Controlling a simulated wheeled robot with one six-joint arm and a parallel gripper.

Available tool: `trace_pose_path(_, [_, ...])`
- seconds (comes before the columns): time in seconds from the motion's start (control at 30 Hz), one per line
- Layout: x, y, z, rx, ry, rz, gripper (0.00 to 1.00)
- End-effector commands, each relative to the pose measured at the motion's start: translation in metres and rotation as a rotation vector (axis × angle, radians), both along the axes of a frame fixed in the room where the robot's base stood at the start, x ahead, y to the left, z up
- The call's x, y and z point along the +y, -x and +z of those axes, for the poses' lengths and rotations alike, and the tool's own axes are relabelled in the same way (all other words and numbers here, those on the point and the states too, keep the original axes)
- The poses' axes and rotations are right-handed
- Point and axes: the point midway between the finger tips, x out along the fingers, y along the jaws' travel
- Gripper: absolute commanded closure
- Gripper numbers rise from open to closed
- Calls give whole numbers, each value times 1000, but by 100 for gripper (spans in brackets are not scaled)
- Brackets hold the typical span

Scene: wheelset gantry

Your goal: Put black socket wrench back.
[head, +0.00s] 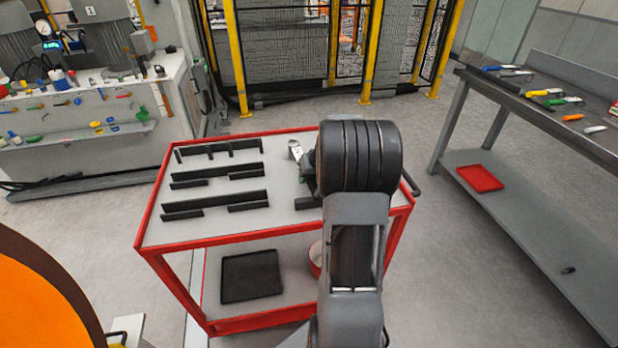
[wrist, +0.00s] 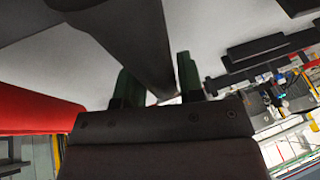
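My gripper (head: 309,179) is low over the right part of the red-framed cart's grey top (head: 230,225), largely hidden by my arm in the head view. In the wrist view its two green fingers (wrist: 160,85) stand apart with a long dark bar between them, filling the gap. This bar looks like the handle of the black socket wrench (wrist: 140,40); it runs up out of the picture. In the head view a silvery head (head: 296,150) shows just left of my arm, seemingly the wrench's end. Whether the wrench touches the cart top is hidden.
Black slotted holders (head: 215,203) stand in rows on the cart's left half, with a short dark piece (head: 308,203) near my gripper. A black tray (head: 251,277) lies on the lower shelf. A workbench (head: 540,85) with tools is at right. Yellow-posted fencing (head: 370,50) stands behind.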

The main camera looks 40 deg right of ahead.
Motion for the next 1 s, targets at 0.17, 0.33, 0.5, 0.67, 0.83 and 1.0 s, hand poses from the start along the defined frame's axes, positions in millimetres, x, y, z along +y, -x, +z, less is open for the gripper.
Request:
trace_pose_path(0.17, [0, 0, 0, 1, 0, 0, 47])
trace_pose_path(0.33, [0, 0, 0, 2, -1, 0, 41])
trace_pose_path(0.5, [0, 1, 0, 3, -3, 0, 41])
trace_pose_path(0.67, [-2, 8, 16, 0, 1, 0, 41])
trace_pose_path(0.83, [-5, 22, 47, -2, 3, -1, 41])
trace_pose_path(1.0, [-8, 38, 78, -1, 2, -1, 41])
